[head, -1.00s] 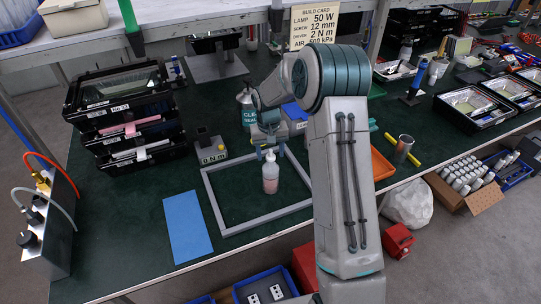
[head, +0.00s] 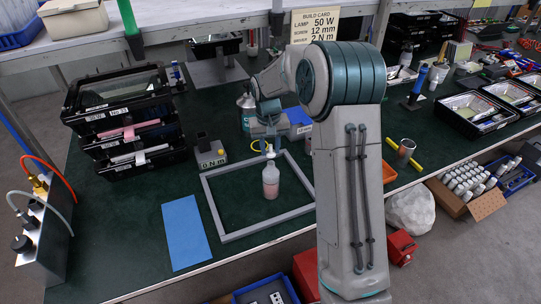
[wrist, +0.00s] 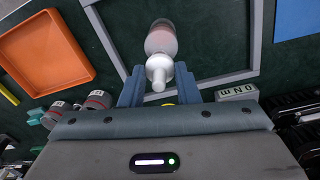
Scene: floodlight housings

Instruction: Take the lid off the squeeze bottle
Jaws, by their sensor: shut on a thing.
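The squeeze bottle (head: 271,183), clear with pinkish contents, stands upright on the green bench inside a grey square frame (head: 226,238). Its white lid (head: 271,153) is at its top, directly under my gripper (head: 269,146). In the wrist view the bottle (wrist: 161,40) shows beyond the white lid (wrist: 158,68), whose spout points toward the camera. The two blue-grey fingers of my gripper (wrist: 157,88) are on either side of the lid, shut on it. I cannot tell whether a gap has opened between lid and bottle.
A blue mat (head: 185,232) lies left of the frame. A small torque box (head: 211,155) stands behind it. Stacked black trays (head: 125,118) are at the left.

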